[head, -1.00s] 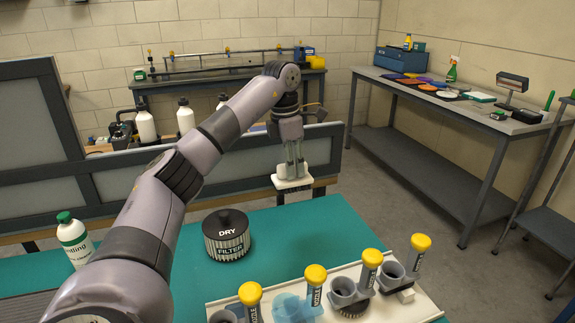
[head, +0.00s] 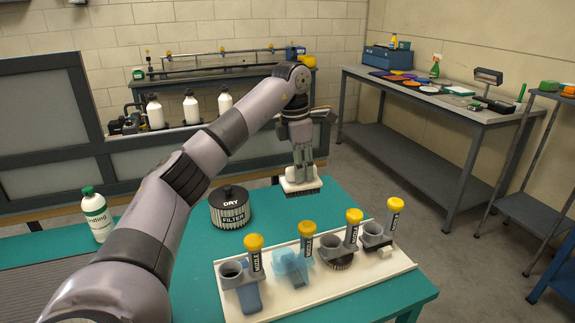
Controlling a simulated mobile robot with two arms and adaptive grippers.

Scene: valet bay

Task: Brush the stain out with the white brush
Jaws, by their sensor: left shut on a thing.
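The white brush (head: 301,186) has a pale block with dark bristles pointing down. My left gripper (head: 303,173) is shut on its top and holds it roughly level. In the head view the brush overlaps the far part of the teal tabletop (head: 190,290); it appears to hang above it, but its height is hard to tell. I see no clear stain in this view. My right gripper is not in view.
A cream tray (head: 400,263) with several yellow-capped nozzles stands at the table's front. A black filter tub (head: 230,208) and a white bottle (head: 97,215) stand further left. A grey workbench (head: 430,88) with supplies stands at the right wall.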

